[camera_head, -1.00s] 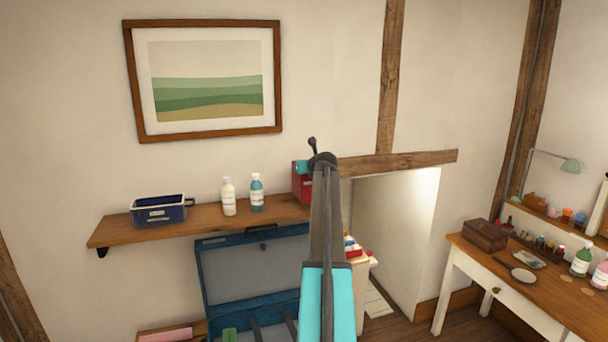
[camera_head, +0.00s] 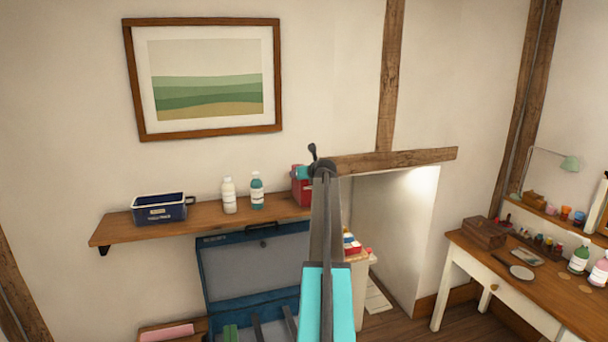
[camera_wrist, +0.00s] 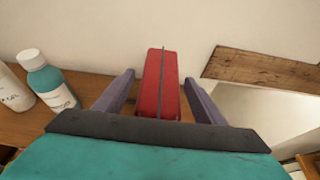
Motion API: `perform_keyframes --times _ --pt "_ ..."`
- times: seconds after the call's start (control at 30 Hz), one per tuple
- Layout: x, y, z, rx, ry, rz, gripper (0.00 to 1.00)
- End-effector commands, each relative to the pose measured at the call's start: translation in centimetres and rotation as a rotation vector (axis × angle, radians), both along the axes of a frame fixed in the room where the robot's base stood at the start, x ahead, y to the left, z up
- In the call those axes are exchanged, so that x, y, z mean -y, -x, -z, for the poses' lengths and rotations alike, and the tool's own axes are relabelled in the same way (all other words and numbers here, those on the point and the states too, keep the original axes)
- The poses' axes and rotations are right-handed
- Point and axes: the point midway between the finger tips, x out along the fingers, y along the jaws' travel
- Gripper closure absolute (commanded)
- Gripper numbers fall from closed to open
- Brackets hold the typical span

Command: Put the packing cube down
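The red packing cube (camera_head: 299,190) is at the right end of the wooden wall shelf (camera_head: 215,222), partly hidden behind my arm in the head view. In the wrist view the cube (camera_wrist: 160,85) is an upright red block with a dark line down its middle. My gripper (camera_wrist: 158,78) is open, with one finger on each side of the cube. A gap shows between each finger and the cube. The cube's underside is hidden by my gripper body, so its contact with the shelf cannot be seen in the wrist view.
On the shelf stand a teal bottle (camera_head: 257,190), a white bottle (camera_head: 229,196) and a dark blue bin (camera_head: 160,209). The teal bottle is left of my gripper. A wooden beam (camera_head: 395,161) runs to the right. An open blue case (camera_head: 255,265) lies below the shelf.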

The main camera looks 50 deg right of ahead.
Motion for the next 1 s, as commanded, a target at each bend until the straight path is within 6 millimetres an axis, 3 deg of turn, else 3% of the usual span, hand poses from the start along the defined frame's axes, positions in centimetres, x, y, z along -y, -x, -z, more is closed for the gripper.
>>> perform_keyframes --times 0.47,1.0 --pt "-0.5 0.7 -0.4 0.0 0.0 0.0 0.36" --pt "-4.3 5.8 -2.9 0.001 0.001 0.001 0.36"
